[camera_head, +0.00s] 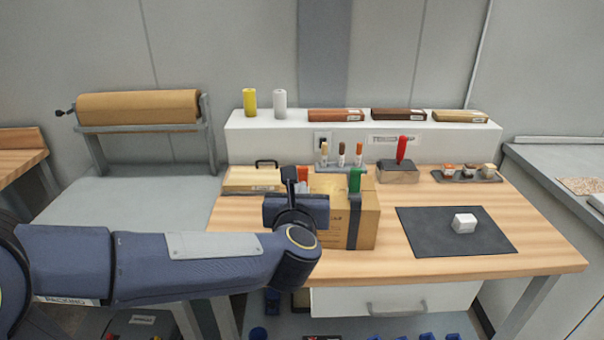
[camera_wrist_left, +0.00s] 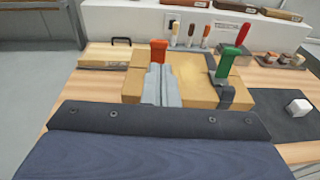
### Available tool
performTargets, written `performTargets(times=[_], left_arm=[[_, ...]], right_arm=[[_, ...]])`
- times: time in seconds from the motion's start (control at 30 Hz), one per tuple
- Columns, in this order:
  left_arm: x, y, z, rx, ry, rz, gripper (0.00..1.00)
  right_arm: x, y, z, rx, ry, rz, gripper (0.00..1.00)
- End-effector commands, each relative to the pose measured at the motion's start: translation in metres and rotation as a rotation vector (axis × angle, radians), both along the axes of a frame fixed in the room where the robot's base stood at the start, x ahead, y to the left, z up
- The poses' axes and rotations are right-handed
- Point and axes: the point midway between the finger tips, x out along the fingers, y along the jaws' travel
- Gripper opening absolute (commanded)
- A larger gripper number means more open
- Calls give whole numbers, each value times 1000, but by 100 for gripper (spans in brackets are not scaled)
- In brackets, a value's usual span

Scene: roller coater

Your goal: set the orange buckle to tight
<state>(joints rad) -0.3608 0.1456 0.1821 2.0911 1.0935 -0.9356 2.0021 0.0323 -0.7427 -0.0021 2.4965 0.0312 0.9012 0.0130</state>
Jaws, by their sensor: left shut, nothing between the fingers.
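The orange buckle (camera_head: 303,175) stands up as a lever at the left of the cardboard box (camera_head: 368,215). It also shows in the left wrist view (camera_wrist_left: 158,50), just beyond my left gripper's fingertips. Its base and strap are hidden behind the fingers and arm. My left gripper (camera_head: 290,182) is in front of the box's left part, its grey fingers together and empty in the left wrist view (camera_wrist_left: 158,75). I cannot tell whether they touch the buckle. A green buckle (camera_head: 355,180) stands upright on a dark strap at the box's right. My right gripper is not in view.
A dark mat (camera_head: 420,235) with a white block (camera_head: 464,223) lies to the right. Behind the box are several upright markers (camera_head: 342,155), a red-handled block (camera_head: 398,173) and a small tray (camera_head: 440,178). A wooden case (camera_head: 250,180) lies at the left.

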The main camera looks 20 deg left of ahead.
Motion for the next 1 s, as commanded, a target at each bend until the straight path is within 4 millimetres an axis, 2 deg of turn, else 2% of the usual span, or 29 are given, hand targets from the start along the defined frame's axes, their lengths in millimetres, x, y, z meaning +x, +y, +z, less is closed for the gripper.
performTargets(times=[0.03, 0.2, 0.4, 0.6, 1.0], left_arm=[[12, 3, -2, 1, 4, 2, 0], [44, 10, -7, 1, 3, 3, 0], [68, 15, -11, 1, 1, 1, 0], [75, 16, -13, 0, 0, -1, 0], [76, 16, -12, -2, 8, -1, 0]], right_arm=[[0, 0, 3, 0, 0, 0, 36], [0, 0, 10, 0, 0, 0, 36], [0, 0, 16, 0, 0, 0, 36], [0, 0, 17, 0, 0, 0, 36], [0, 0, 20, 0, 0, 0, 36]])
